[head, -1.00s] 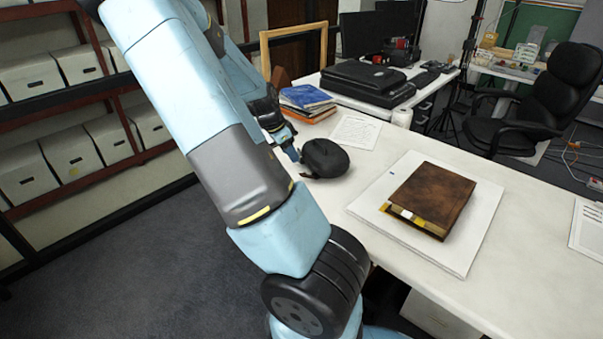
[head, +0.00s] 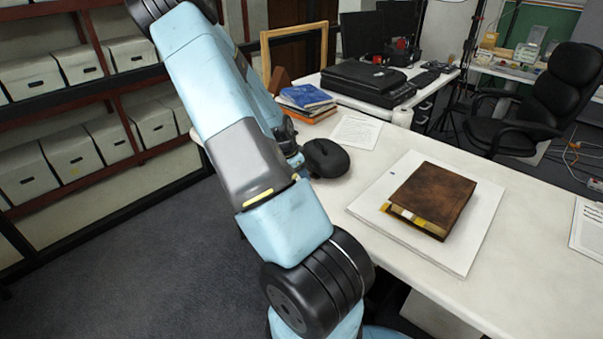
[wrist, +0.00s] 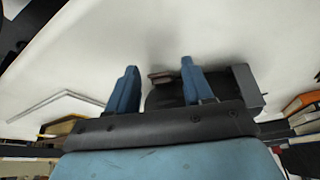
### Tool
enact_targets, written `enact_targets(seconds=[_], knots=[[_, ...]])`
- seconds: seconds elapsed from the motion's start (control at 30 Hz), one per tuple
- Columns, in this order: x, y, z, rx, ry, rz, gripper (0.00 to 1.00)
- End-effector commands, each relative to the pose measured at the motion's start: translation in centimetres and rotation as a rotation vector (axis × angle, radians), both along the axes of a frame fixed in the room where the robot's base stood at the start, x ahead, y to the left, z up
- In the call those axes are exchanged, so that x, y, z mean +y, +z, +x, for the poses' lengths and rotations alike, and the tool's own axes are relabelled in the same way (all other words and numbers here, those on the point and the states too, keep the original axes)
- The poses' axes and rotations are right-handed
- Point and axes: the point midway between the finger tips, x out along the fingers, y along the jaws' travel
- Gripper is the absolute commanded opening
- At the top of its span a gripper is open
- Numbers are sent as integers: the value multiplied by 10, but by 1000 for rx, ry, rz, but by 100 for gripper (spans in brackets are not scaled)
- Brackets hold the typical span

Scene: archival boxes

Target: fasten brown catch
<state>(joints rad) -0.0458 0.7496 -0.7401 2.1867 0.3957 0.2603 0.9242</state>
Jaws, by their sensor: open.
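A brown box shaped like a thick book (head: 432,198) lies shut on a white board (head: 462,255) on the desk, with yellow and white along its near-left edge. I cannot make out a separate brown catch on it. My gripper (wrist: 158,67) shows in the wrist view, its two blue fingers apart and nothing clearly held between them. A dark object (wrist: 168,96) with a small reddish-brown part at its top shows behind and between the fingers. In the head view my arm mostly hides the gripper, which is near a black rounded object (head: 326,158), left of the brown box.
Blue and orange books (head: 306,99) and a printed sheet (head: 356,131) lie farther back on the desk. Black cases (head: 368,82) stand behind them. Shelves of white boxes (head: 68,157) are at left.

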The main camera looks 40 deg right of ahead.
Motion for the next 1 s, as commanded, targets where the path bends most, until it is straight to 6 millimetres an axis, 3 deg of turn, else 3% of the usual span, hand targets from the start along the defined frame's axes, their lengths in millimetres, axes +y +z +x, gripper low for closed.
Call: enact_targets(seconds=[0.3,0.83,1.0], knots=[[-1,-1,0,-1,0,0,51],[-1,-1,0,-1,0,0,0],[-3,-1,0,-2,-1,1,0]])
